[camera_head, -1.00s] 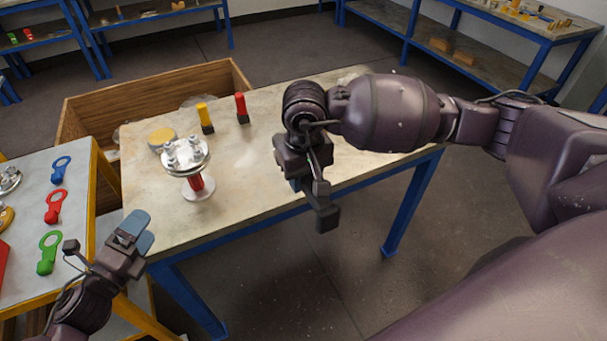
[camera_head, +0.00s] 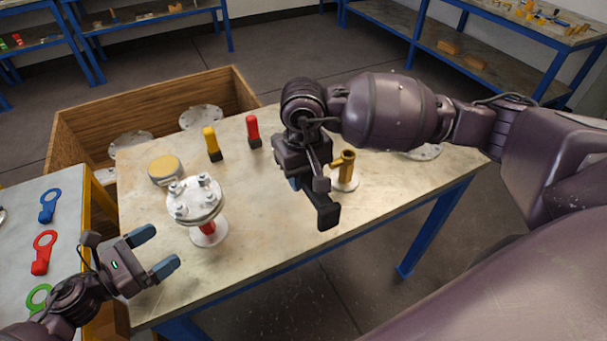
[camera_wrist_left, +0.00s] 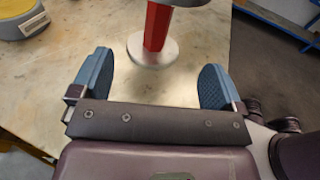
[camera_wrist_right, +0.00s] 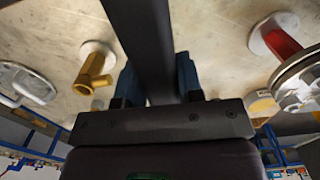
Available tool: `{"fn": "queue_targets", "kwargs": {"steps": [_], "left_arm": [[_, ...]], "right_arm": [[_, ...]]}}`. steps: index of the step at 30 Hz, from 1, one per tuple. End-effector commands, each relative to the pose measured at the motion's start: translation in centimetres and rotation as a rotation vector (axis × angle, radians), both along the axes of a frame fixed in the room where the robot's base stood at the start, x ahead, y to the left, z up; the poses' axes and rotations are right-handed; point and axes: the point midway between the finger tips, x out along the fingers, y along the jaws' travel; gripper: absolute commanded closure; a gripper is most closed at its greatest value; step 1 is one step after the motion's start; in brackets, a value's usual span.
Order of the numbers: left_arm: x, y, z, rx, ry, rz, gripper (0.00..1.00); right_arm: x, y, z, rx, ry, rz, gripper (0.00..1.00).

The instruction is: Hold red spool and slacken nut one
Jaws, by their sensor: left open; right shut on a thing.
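The red spool (camera_head: 208,229) stands upright on the worktable, with silver flanges and several nuts (camera_head: 203,179) on its top flange. Its red body also shows in the left wrist view (camera_wrist_left: 158,25). My left gripper (camera_head: 155,251) is open and empty to the left of the spool, its two blue fingers apart and pointing at it without touching. My right gripper (camera_head: 303,182) is shut on a dark bar-like tool (camera_head: 326,208), held right of the spool. The tool runs between the fingers in the right wrist view (camera_wrist_right: 143,35). Which nut is number one I cannot tell.
A brass-coloured flanged vessel (camera_head: 347,165) stands beside my right gripper. Yellow (camera_head: 212,143) and red (camera_head: 253,132) handled pieces and a yellow-topped disc (camera_head: 164,169) are behind the spool. A side table (camera_head: 70,225) at left holds coloured ring tools. A wooden crate (camera_head: 90,105) stands behind.

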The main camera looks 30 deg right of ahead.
Motion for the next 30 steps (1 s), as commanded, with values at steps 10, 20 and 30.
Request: {"fn": "queue_targets", "kwargs": {"steps": [10,20,30], "left_arm": [[0.7,-1.8,-0.1,-0.001,-0.003,-0.001,0.06],[1.9,-5.3,-0.5,-0.001,-0.003,-0.001,0.06],[3.1,-8.4,-1.0,0.001,-0.002,-0.001,0.06]], "right_arm": [[0.0,0.0,0.1,0.000,-0.001,0.000,0.94],[0.0,0.0,-0.1,0.000,0.000,0.000,0.94],[0.0,0.0,-1.2,0.000,0.012,0.000,0.94]]}}
